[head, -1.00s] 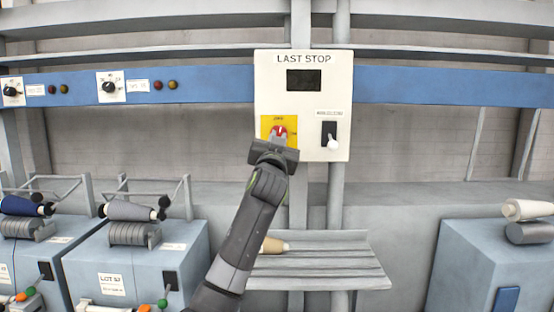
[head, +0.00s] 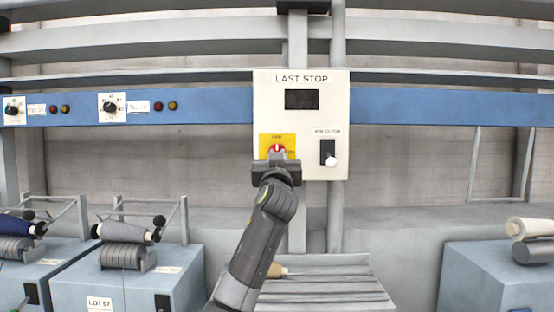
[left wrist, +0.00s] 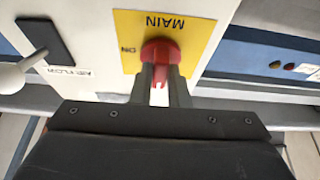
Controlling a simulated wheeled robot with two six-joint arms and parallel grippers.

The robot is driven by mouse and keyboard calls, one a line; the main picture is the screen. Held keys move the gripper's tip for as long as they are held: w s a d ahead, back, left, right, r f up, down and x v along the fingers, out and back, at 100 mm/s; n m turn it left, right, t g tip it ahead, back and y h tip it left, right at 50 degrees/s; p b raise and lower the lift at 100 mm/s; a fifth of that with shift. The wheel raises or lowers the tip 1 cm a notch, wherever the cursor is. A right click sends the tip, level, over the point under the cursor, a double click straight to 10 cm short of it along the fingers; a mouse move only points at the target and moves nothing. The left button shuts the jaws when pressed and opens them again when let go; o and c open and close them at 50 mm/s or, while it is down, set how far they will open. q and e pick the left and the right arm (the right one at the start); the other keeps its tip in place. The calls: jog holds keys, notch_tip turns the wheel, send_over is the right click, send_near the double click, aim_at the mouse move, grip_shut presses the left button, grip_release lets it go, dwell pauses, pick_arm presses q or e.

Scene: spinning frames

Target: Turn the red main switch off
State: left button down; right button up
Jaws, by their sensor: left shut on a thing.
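The red main switch (head: 277,148) sits on a yellow plate (head: 264,141) at the lower left of the white LAST STOP panel (head: 301,122). My left gripper (head: 277,157) is in front of it and covers its lower part. In the left wrist view, the picture is upside down and the two fingers of the left gripper (left wrist: 160,88) are on either side of the red switch's grip (left wrist: 160,50), shut on it. The words MAIN and ON show on the yellow plate (left wrist: 194,55). My right gripper is not in view.
A dark switch with a white ball-ended lever (head: 329,158) is close to the right on the panel. A grey slatted shelf (head: 318,285) is below. Blue machines with spools stand at the left (head: 140,287) and right (head: 490,275).

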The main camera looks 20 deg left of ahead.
pick_arm(q)
jog(key=c, duration=1.4)
grip_release()
jog(key=shift+s+f, duration=0.1)
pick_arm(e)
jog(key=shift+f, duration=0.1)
